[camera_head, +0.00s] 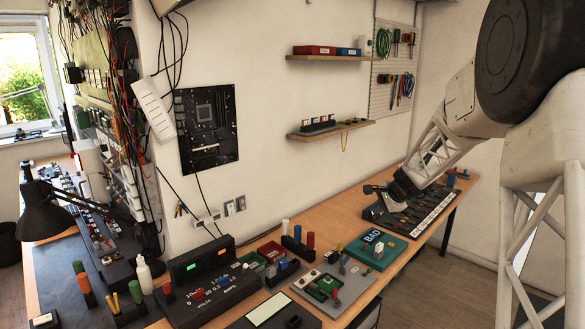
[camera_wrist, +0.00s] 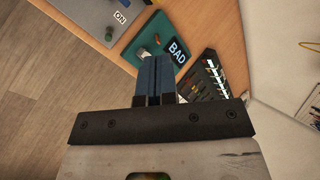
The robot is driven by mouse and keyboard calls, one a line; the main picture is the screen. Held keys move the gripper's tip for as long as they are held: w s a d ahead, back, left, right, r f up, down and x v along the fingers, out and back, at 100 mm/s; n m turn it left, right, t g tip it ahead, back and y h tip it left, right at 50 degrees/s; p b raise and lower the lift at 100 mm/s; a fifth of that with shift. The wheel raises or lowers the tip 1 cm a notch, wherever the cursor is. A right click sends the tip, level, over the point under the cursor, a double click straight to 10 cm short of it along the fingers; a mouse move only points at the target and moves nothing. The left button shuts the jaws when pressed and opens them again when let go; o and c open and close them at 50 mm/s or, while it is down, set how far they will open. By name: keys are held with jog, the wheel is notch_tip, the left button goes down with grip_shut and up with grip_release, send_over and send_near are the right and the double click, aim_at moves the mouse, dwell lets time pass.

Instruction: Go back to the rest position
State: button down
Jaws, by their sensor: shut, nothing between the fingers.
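My gripper (camera_head: 378,196) is at the right part of the bench, over the near left end of a long black board with a pale label strip. In the wrist view my gripper (camera_wrist: 154,58) shows its two blue-grey fingers side by side and shut, with nothing held. The green block marked BAD (camera_head: 371,249) lies left of and nearer than my gripper in the head view. It also shows just beyond the fingertips in the wrist view (camera_wrist: 163,40). My gripper's height above the bench is hard to tell.
The wooden bench (camera_head: 420,240) holds a black meter box (camera_head: 208,284), a grey board with a green insert (camera_head: 330,287) and small red trays. A black board (camera_head: 430,208) lies under my gripper. Two wall shelves (camera_head: 335,128) stand out behind. Open floor (camera_head: 450,285) lies in front.

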jog(key=s+a+r+n+g+h, duration=0.1)
jog(key=s+a+r+n, duration=0.15)
jog(key=s, duration=0.65)
jog(key=s+a+r+n, duration=0.2)
jog(key=s+a+r, duration=0.15)
jog(key=s, duration=0.55)
jog(key=s+a+r+n+g+h, duration=0.1)
jog(key=s+a+r+n, duration=0.2)
jog(key=s, duration=0.6)
jog(key=s+f+n+h, duration=0.1)
jog(key=s+n, duration=0.2)
jog(key=s, duration=1.1)
jog(key=s+f+n+g+h, duration=0.1)
jog(key=s+n+h, duration=0.1)
jog(key=s, duration=1.2)
jog(key=shift+a+f+n, duration=0.25)
jog(key=shift+a+n, duration=0.1)
jog(key=shift+n, duration=0.3)
